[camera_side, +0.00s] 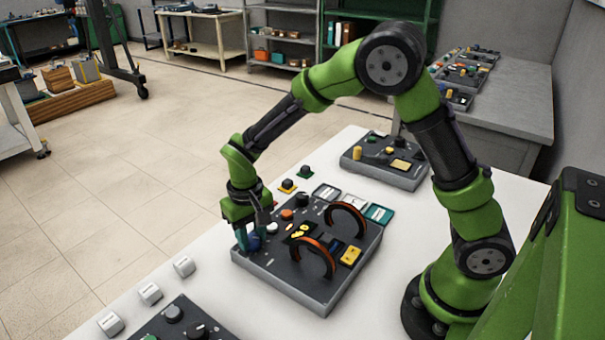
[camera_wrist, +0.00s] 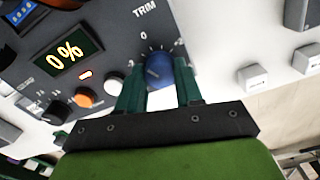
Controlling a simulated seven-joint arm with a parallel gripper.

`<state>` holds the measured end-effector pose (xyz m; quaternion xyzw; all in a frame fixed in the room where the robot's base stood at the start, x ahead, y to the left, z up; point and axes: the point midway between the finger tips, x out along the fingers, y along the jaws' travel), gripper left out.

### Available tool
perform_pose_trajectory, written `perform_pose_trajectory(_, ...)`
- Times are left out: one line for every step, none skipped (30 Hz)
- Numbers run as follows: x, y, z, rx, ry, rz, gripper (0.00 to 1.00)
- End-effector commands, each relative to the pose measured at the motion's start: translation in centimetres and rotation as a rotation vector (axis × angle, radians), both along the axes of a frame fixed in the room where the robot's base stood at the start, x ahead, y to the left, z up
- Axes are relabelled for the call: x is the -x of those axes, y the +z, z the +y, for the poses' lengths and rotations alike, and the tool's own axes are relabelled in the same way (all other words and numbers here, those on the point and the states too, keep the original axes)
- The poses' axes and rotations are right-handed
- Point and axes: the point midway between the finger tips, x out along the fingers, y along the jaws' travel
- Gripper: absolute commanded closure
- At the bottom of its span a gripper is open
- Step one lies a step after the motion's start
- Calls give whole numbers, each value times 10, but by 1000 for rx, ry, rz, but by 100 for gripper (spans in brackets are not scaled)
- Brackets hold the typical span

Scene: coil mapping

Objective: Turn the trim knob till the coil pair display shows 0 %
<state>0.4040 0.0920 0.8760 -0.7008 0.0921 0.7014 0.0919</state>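The blue trim knob (camera_wrist: 158,70) stands at the panel's edge, below the word TRIM and a 0 mark in the wrist view. Its white pointer line is partly visible. My gripper (camera_wrist: 160,84) has one green finger on each side of the knob, close against it; whether both fingers press on it I cannot tell. In the side view my gripper (camera_side: 251,240) points down over the knob (camera_side: 255,243) at the panel's left corner. The display (camera_wrist: 66,52) reads 0 % in yellow; it also shows in the side view (camera_side: 300,231), too small to read clearly.
Two coils (camera_side: 314,256) arch over the dark panel (camera_side: 290,284). An orange button (camera_wrist: 84,98) and a white button (camera_wrist: 113,86) sit near the knob. Several white blocks (camera_side: 150,293) stand on the white table. Another panel (camera_side: 385,160) lies behind.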

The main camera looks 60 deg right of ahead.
Motion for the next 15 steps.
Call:
perform_pose_trajectory(0, 1, 0, -1, -2, -1, 57)
perform_pose_trajectory(0, 1, 0, -1, -2, -1, 53)
perform_pose_trajectory(0, 1, 0, -1, -2, -1, 47)
perform_pose_trajectory(0, 1, 0, -1, -2, -1, 42)
perform_pose_trajectory(0, 1, 0, -1, -2, -1, 40)
perform_pose_trajectory(0, 1, 0, -1, -2, -1, 40)
perform_pose_trajectory(0, 1, 0, -1, -2, -1, 40)
perform_pose_trajectory(0, 1, 0, -1, -2, -1, 40)
perform_pose_trajectory(0, 0, 0, 0, -2, -1, 40)
perform_pose_trajectory(0, 0, 0, 0, -1, -1, 40)
perform_pose_trajectory(0, 0, 0, 0, -1, -1, 40)
perform_pose_trajectory(0, 0, 0, 0, -1, -1, 40)
perform_pose_trajectory(0, 1, 0, -1, -1, -1, 40)
perform_pose_trajectory(0, 2, 0, -1, -1, -1, 40)
perform_pose_trajectory(-1, 4, 0, 0, -1, -2, 40)
